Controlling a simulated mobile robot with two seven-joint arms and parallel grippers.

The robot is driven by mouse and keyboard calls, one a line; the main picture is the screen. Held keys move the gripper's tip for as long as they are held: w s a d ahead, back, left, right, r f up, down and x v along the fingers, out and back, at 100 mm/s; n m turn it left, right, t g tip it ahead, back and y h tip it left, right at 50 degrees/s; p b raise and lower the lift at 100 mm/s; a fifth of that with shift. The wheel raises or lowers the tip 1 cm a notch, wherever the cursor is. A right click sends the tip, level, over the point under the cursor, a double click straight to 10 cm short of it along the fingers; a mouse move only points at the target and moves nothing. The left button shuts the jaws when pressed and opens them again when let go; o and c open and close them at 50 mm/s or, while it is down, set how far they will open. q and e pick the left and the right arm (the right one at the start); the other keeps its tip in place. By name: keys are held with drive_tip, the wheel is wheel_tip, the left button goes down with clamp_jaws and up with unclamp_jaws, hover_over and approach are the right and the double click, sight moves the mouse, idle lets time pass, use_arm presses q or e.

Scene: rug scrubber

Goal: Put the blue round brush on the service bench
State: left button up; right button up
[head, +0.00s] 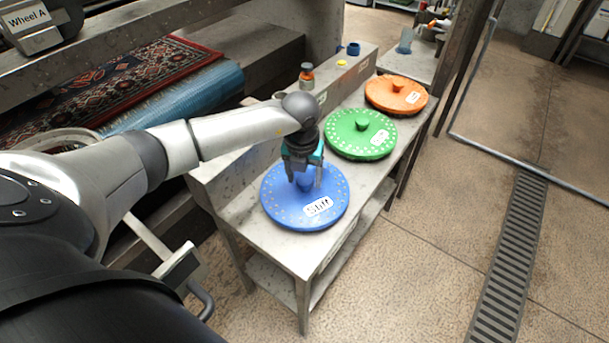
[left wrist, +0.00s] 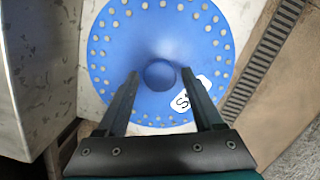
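The blue round brush (head: 283,206) lies flat on the near end of a grey metal bench (head: 265,247), with a white label reading "Stiff". Its round centre knob shows in the left wrist view (left wrist: 160,74). My left gripper (head: 304,184) is over the middle of the blue brush, pointing down. In the left wrist view its two fingers (left wrist: 160,84) are apart, one to each side of the knob, with nothing held; whether they are level with the knob I cannot tell. My right gripper is not in view.
A green round brush (head: 345,142) and an orange one (head: 390,88) lie farther along the same bench. A small orange-labelled bottle (head: 307,76) stands on the raised back ledge. A floor drain grate (head: 505,260) and open floor lie to the right.

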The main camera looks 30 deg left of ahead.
sight(303, 195)
use_arm(q)
drive_tip(key=shift+o, duration=0.6)
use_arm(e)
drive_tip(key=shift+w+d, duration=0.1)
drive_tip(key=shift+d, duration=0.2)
use_arm(q)
drive_tip(key=shift+r, duration=0.2)
wheel_tip(303, 195, up, 12)
drive_tip(key=s+p, duration=0.1)
drive_tip(key=p, duration=0.1)
drive_tip(key=shift+s+d+p, duration=0.3)
drive_tip(key=shift+s, duration=0.05)
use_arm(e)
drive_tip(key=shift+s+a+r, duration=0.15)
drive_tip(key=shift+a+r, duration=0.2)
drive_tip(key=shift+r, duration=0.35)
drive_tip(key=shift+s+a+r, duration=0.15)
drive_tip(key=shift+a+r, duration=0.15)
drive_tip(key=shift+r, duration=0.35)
